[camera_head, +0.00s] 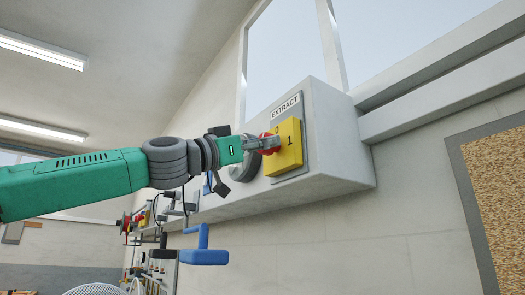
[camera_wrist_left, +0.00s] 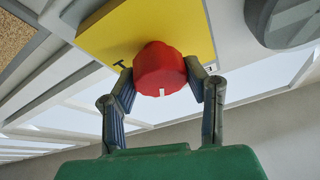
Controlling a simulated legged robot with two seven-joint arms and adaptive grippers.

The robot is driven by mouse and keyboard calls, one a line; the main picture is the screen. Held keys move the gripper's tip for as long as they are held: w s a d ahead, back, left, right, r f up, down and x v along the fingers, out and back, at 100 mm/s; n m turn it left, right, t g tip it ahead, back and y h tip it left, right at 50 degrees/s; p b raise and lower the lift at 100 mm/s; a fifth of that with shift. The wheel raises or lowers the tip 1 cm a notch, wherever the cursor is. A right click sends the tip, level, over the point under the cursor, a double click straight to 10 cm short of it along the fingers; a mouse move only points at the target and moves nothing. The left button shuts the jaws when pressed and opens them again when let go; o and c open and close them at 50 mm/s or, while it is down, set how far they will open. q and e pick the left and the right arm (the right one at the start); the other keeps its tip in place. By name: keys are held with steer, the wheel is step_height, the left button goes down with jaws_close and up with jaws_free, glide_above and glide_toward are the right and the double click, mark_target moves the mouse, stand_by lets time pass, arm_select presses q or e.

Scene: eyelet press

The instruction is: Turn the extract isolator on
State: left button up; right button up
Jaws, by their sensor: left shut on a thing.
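The extract isolator has a red knob (camera_head: 268,144) on a yellow plate (camera_head: 291,150), marked 0 and 1, below an EXTRACT label (camera_head: 285,107). My left gripper (camera_head: 262,143) reaches it from the left and is shut on the knob. In the left wrist view, the fingers (camera_wrist_left: 160,78) sit on either side of the red knob (camera_wrist_left: 160,60). A white mark on the knob faces toward my palm; I cannot tell which number it points to. The gripper partly hides the knob in the head view. My right gripper is not in view.
The isolator is on the face of a grey wall box (camera_head: 345,150). A round grey part (camera_head: 246,165) is just left of the plate, behind my gripper. A blue handle (camera_head: 205,257) and several tools hang below left. A cork board (camera_head: 500,190) is at right.

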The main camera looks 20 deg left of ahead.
arm_select(q)
steer(key=m, duration=0.1)
steer(key=m+g, duration=0.1)
steer(key=shift+w+a+f+m+h+b, duration=0.1)
steer(key=shift+w+f+m+h+b, duration=0.05)
steer(key=shift+m+h+b, duration=0.15)
steer(key=m+g+h, duration=0.1)
steer(key=m+g, duration=0.1)
steer(key=m, duration=0.2)
steer(key=m+g+p, duration=0.1)
steer(key=m, duration=0.1)
steer(key=m+p, duration=0.1)
steer(key=m, duration=0.1)
steer(key=m+g+p, duration=0.1)
steer(key=shift+r+m+g, duration=0.25)
steer(key=shift+m+g, duration=0.05)
steer(key=shift+m, duration=0.1)
steer(key=shift+f+m+g+p, duration=0.2)
steer(key=shift+m+g+p, duration=0.5)
steer(key=shift+m+p, duration=1.15)
steer(key=shift+m, duration=0.35)
steer(key=shift+f, duration=0.1)
